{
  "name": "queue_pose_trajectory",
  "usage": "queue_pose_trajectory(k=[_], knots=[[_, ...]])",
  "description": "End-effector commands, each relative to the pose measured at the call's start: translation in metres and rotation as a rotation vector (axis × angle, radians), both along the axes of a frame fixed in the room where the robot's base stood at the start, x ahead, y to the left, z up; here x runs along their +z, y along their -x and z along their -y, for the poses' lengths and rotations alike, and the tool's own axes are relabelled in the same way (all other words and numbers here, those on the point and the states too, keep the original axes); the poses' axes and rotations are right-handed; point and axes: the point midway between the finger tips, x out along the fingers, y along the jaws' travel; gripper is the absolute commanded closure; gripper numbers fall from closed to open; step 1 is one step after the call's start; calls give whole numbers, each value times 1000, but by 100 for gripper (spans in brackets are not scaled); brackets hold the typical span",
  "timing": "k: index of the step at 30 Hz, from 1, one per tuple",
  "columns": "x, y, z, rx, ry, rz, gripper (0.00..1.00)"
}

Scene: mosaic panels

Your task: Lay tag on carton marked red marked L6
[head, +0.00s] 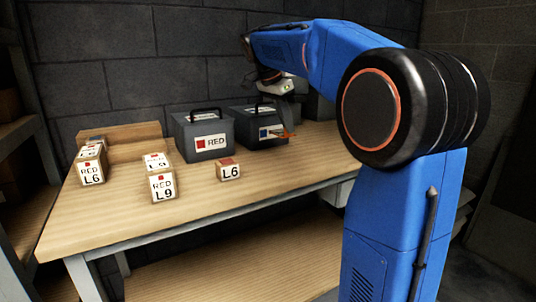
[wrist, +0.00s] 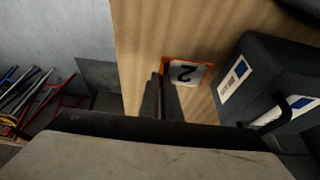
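A carton with a red square and the label "RED L6" (head: 91,172) stands at the left of the table. A smaller carton with a red top, reading "L6" (head: 229,172), stands alone nearer the middle. The tag is an orange-edged white card with a "2" (wrist: 187,74), upside down in the wrist view. In the head view it shows as a thin orange shape (head: 284,134) in front of the right toolbox. My gripper (wrist: 162,78) seems closed on the tag's edge, with its fingers close together. It hangs at the table's back right, away from both L6 cartons.
A carton "RED L9" (head: 163,188) stands between the L6 cartons, with another behind it. A grey toolbox "RED" (head: 205,140) and a dark one with a blue mark (head: 256,112) stand at the back. The table front (head: 170,225) is clear.

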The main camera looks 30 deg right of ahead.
Motion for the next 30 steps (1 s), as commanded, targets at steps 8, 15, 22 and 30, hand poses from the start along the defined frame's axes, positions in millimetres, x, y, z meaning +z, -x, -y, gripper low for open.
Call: queue_pose_trajectory(k=[8, 15, 22, 30], knots=[[-43, 1, 0, 1, 0, 0, 100], [-57, 0, 0, 1, 0, 0, 100], [-87, 1, 0, 1, 0, -2, 100], [-92, 0, 0, 0, 0, 1, 100]])
